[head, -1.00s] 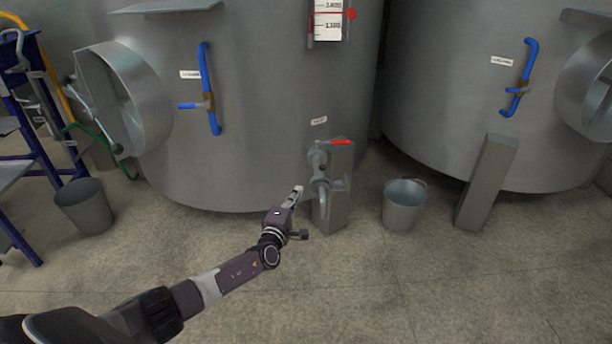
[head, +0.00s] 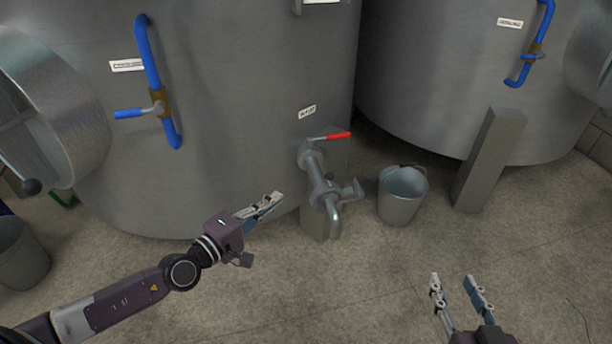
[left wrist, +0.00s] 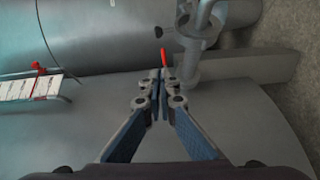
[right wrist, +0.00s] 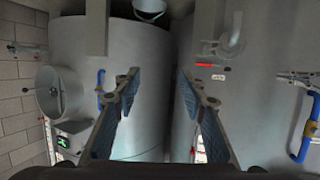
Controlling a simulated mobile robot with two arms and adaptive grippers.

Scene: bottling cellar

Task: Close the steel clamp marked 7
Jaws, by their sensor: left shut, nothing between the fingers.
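A steel outlet pipe (head: 312,170) with a red-handled valve (head: 338,135) comes off the middle tank and ends in a downturned spout (head: 334,222). Ring-shaped fittings sit along it, and a lever-like steel part (head: 352,190) sticks out to the right near the spout. I cannot make out which of these is the clamp, and no 7 is readable. My left gripper (head: 275,200) is shut and empty, left of the pipe and apart from it. The pipe also shows beyond its fingertips in the left wrist view (left wrist: 187,67). My right gripper (head: 454,280) is open and empty, lower right of the spout.
A metal bucket (head: 402,198) stands right of the pipe, beside a grey post (head: 487,160). Another bucket (head: 18,255) is at far left. Blue pipes (head: 150,75) run up the tanks. The front floor is clear.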

